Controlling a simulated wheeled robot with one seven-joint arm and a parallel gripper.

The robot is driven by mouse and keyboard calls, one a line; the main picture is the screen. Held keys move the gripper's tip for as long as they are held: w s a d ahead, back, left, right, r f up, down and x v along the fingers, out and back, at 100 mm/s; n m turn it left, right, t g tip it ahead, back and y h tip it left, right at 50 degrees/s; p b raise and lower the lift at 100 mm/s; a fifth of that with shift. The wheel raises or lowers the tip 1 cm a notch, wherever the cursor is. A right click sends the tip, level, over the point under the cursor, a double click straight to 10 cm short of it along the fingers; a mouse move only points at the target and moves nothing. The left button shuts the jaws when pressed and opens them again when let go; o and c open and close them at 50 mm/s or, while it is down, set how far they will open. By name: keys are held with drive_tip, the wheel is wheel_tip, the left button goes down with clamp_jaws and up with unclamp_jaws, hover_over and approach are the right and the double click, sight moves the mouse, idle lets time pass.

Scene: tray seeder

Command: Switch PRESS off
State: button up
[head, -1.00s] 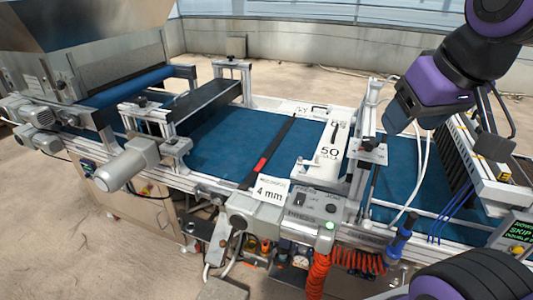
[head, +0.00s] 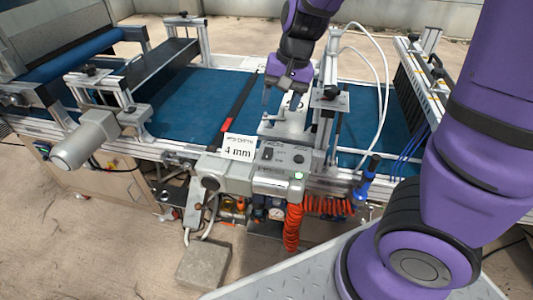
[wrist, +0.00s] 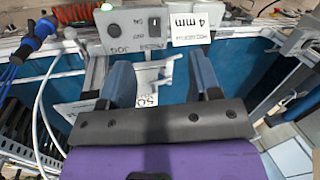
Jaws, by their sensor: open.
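The PRESS switch is a small dark rocker on the grey control box (head: 262,181), at the front edge of the line; in the head view the switch (head: 267,153) is tiny. In the wrist view the box is upside down, and the switch (wrist: 154,24) shows between ON/OFF lettering and the 4 mm card. Which way the rocker is tipped is too small to tell. My gripper (head: 283,103) is open and empty above the belt, behind the box. In the wrist view its fingers (wrist: 158,64) point towards the box, apart from it.
A round black JOG button (wrist: 114,29) sits beside the switch. A green lamp (head: 299,175) glows on the box front. The 4 mm card (head: 239,148) stands left of the switch. A post with a plate (head: 329,99) and white hoses (head: 383,70) stand close right of my gripper.

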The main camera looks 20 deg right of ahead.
sight(266, 157)
drive_tip(key=w+f+h, duration=0.1)
drive_tip(key=f, duration=0.6)
drive_tip(key=w+a+f+m, duration=0.1)
drive_tip(key=w+f, duration=0.1)
drive_tip(key=f, duration=0.5)
drive_tip(key=w+f+m+h, duration=0.1)
drive_tip(key=w+f, duration=0.1)
drive_tip(key=f, duration=0.5)
drive_tip(key=shift+a+f+g+h, duration=0.15)
drive_tip(key=shift+f+g+h, duration=0.1)
drive_tip(key=shift+g+h, duration=0.05)
drive_tip(key=c, duration=0.9)
drive_tip(key=shift+w+d+r+g+y, duration=0.25)
drive_tip(key=shift+g+y, duration=0.5)
drive_tip(key=shift+g, duration=0.25)
drive_tip(key=shift+w+d+r+g+y, duration=0.1)
drive_tip(key=shift+w+g+y, duration=0.15)
drive_tip(key=shift+g+y, duration=0.65)
